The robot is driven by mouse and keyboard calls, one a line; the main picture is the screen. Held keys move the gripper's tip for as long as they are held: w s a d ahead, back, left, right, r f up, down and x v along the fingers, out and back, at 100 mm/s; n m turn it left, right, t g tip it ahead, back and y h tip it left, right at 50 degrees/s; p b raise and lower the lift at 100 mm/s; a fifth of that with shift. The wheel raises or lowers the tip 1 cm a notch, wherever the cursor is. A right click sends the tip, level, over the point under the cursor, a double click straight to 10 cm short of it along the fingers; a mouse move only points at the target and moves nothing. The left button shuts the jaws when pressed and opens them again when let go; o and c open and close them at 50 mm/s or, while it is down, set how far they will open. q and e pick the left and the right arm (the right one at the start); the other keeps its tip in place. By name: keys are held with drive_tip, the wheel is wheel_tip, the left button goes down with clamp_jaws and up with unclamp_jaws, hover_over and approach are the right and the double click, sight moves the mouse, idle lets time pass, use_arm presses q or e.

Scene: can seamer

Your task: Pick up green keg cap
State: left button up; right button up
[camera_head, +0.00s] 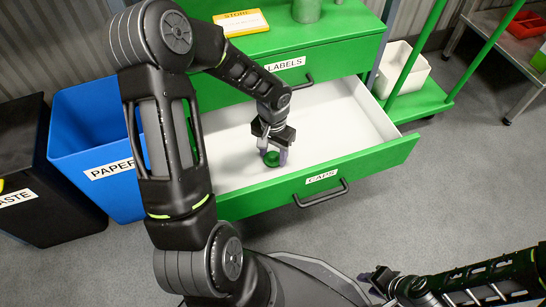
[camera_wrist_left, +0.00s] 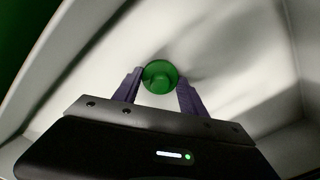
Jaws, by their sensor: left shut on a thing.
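The green keg cap (camera_head: 272,158) is a small round cap, low inside the open white-lined drawer labelled CAPS (camera_head: 350,118). My left gripper (camera_head: 272,152) reaches down into the drawer and is shut on the cap. In the left wrist view the cap (camera_wrist_left: 160,77) sits between the tips of the two purple fingers (camera_wrist_left: 160,88). I cannot tell whether the cap still touches the drawer floor. My right gripper (camera_head: 385,283) is at the bottom right of the head view, away from the drawer; its jaw opening is not clear.
The closed LABELS drawer (camera_head: 255,82) is just above the open one. A blue PAPER bin (camera_head: 85,125) and a black waste bin (camera_head: 40,190) stand at the left. A white container (camera_head: 405,70) is on the green shelf at the right. Grey floor (camera_head: 440,190) is clear in front.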

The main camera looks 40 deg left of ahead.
sight(273, 154)
use_arm(q)
drive_tip(key=c, duration=0.6)
drive_tip(key=shift+r, duration=0.1)
wheel_tip(273, 154, up, 9)
drive_tip(key=p, duration=0.3)
drive_tip(key=shift+p, duration=0.4)
drive_tip(key=shift+r, duration=0.45)
